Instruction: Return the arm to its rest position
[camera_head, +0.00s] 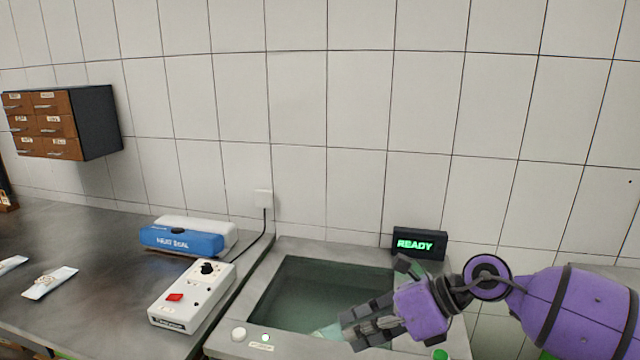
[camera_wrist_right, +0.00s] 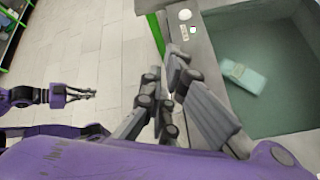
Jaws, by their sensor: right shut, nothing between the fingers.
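My right arm comes in from the right in the head view, purple with dark grey fingers. Its gripper (camera_head: 362,328) is over the front right part of the water tank (camera_head: 275,248). In the right wrist view this gripper (camera_wrist_right: 166,75) is shut and empty, beside the tank's rim (camera_wrist_right: 205,75). Another purple arm, which I take as my left, shows at the left of that view. Its gripper (camera_wrist_right: 82,94) is over the floor, too small to tell open or shut.
A pale packet (camera_wrist_right: 243,76) lies in the tank. A READY display (camera_head: 418,244) stands behind it. Left of the tank are a white control box (camera_head: 190,292), a blue-and-white heat sealer (camera_head: 185,236) and flat packets (camera_head: 50,282). A drawer cabinet (camera_head: 95,122) hangs on the wall.

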